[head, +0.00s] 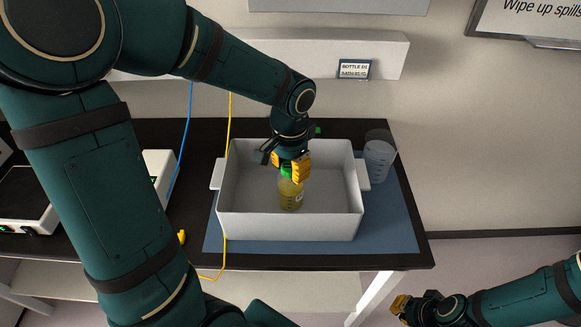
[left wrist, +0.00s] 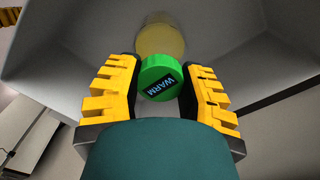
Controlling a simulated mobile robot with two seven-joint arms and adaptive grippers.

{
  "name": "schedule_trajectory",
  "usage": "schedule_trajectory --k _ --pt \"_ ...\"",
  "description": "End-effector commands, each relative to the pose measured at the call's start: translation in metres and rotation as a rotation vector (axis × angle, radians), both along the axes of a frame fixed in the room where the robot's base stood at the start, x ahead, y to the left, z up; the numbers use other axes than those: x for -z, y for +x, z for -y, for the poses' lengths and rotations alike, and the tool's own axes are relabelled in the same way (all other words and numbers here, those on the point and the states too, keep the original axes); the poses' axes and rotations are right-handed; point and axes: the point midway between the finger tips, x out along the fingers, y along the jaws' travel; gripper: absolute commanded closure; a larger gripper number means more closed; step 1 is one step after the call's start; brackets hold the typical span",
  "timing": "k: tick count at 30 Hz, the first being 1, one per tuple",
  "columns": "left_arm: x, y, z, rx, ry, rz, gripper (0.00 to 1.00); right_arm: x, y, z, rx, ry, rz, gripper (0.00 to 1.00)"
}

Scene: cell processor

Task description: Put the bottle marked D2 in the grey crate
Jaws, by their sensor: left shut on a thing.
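A bottle (head: 290,197) with yellow contents and a green cap is inside the walls of the grey crate (head: 256,226). My left gripper (head: 291,166) reaches down into the crate from above and is shut on this bottle near its cap. In the left wrist view the green cap (left wrist: 158,78) reads "WARM" and sits between the yellow fingers. The bottle's side label is too small to read, so I cannot tell if it says D2. Whether its base touches the crate floor is unclear. My right gripper (head: 401,304) is at the lower right, away from the table.
A translucent container (head: 379,158) stands just right of the crate on the blue mat (head: 395,222). A white device (head: 158,176) is at the left. Blue and yellow cables hang by the crate's left side. A shelf (head: 390,56) is on the wall behind.

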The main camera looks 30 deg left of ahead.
Motion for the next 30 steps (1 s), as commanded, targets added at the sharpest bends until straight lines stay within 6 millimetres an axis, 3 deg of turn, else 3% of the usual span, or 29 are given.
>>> schedule_trajectory --k 9,10,12,23,30 --pt "0.002 0.000 0.000 0.001 0.001 0.001 1.00 0.003 -0.001 0.000 -0.001 0.000 -0.002 1.00" --pt "0.003 0.000 0.000 0.001 0.000 0.001 0.55 0.003 -0.001 0.000 -0.002 0.000 -0.002 1.00" --pt "0.002 0.000 0.000 0.001 0.000 0.001 0.34 0.002 -0.001 0.000 -0.002 0.000 -0.002 1.00" --pt "-0.001 0.000 0.000 0.001 0.001 0.001 0.34 0.000 0.000 0.000 0.000 0.000 -0.001 1.00" --pt "-0.035 0.001 0.000 0.001 0.001 0.005 0.34 -0.008 0.002 0.000 0.004 -0.001 0.005 1.00"
